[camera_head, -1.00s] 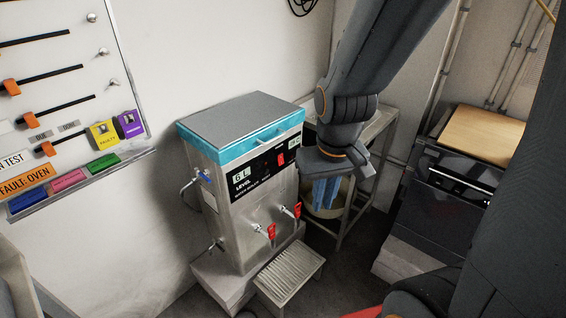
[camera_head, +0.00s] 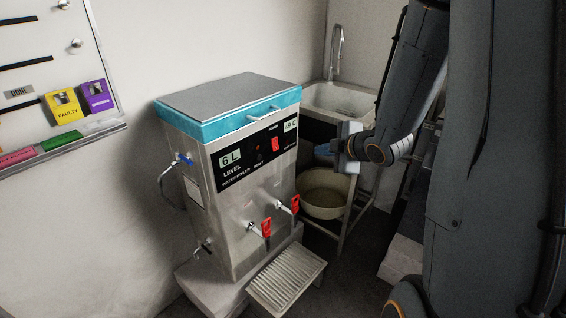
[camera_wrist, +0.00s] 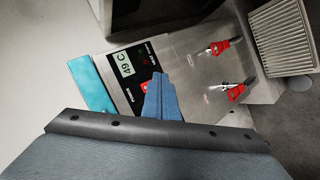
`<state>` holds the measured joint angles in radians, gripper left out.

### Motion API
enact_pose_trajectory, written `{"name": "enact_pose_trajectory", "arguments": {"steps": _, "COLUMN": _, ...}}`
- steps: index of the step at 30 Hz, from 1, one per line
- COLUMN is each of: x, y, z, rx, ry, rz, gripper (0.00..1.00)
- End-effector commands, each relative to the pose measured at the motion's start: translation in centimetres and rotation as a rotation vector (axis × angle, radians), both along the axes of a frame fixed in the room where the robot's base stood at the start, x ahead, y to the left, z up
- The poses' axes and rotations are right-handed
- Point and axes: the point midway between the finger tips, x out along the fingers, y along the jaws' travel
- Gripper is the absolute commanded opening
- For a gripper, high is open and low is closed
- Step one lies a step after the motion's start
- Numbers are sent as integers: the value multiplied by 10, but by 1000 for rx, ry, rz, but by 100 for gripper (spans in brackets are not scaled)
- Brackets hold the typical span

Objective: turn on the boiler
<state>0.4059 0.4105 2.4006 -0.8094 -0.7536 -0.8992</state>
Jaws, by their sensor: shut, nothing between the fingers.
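The boiler (camera_head: 232,225) is a steel box with a teal band under its grey lid, standing against the wall in the head view. Its black front panel shows "6 L" and "49 C" displays and a red power switch (camera_head: 275,145). Two red-handled taps (camera_head: 266,227) are below. My gripper (camera_head: 326,150) is shut and empty, to the right of the panel at about the switch's height, apart from it. In the wrist view the blue fingers (camera_wrist: 160,98) are together, pointing at the panel, and partly cover the red switch (camera_wrist: 146,86).
A slatted drip tray (camera_head: 287,285) stands in front of the boiler. A sink (camera_head: 338,102) with a bowl (camera_head: 322,195) below is behind my gripper. A whiteboard (camera_head: 45,85) hangs at the left. Air between gripper and panel looks clear.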

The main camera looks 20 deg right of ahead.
Motion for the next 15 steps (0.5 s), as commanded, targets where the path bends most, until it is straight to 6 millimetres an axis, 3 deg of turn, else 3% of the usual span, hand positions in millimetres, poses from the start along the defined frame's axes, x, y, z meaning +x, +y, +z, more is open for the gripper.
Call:
{"name": "enact_pose_trajectory", "arguments": {"steps": 1, "x": 7, "y": -3, "z": -15, "rx": -21, "ry": -45, "rz": 50, "gripper": 0}}
{"name": "enact_pose_trajectory", "arguments": {"steps": 6, "x": 16, "y": 1, "z": -33, "rx": -93, "ry": -230, "rz": 243, "gripper": 0}}
{"name": "enact_pose_trajectory", "arguments": {"steps": 15, "x": 9, "y": 5, "z": -47, "rx": -160, "ry": -493, "rz": 447, "gripper": 0}}
